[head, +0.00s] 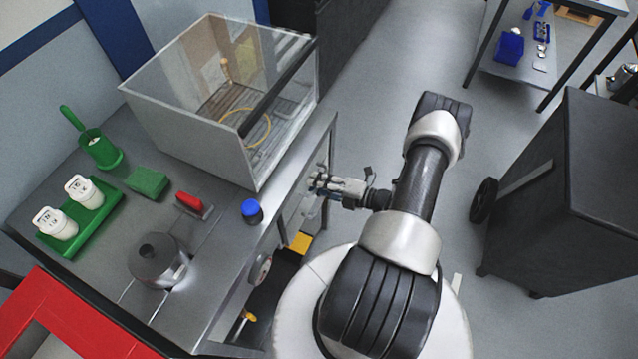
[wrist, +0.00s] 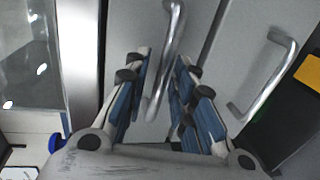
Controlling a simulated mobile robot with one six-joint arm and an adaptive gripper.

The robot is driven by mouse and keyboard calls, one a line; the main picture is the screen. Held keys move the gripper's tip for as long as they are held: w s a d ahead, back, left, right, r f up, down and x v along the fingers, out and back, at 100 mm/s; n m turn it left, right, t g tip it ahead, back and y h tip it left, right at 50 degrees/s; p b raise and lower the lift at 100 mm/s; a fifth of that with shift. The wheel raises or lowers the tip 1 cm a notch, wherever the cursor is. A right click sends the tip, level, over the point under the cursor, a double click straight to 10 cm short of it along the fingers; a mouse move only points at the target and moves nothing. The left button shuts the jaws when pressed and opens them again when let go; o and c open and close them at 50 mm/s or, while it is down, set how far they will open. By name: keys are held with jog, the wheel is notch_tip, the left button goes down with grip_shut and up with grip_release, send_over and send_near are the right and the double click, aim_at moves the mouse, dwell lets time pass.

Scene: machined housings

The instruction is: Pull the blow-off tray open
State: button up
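In the wrist view two grey fronts stand side by side under the bench, each with a metal bar handle. The left handle (wrist: 172,45) lies between the fingers of my gripper (wrist: 164,62); the right handle (wrist: 268,78) is clear to the right. I cannot tell by a label which front is the blow-off tray. My gripper is open, with a gap beside the bar, and I cannot tell whether a finger touches it. In the head view my gripper (head: 318,186) is at the bench's front side, below the clear box; the handles are mostly hidden there. Both fronts look closed.
A black cabinet (head: 570,190) stands right; floor between is free.

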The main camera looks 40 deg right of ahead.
grip_shut()
dwell(0.3)
jog(key=f+b+v, duration=0.2)
jog(key=v, duration=0.9)
jog(key=s+f+b+v, duration=0.1)
jog(key=f+b+v, duration=0.1)
jog(key=v, duration=0.9)
jog(key=shift+d+f+b, duration=0.2)
jog(key=shift+f+b, duration=0.1)
jog(key=shift+b, duration=0.5)
jog(key=shift+o, duration=1.2)
grip_release()
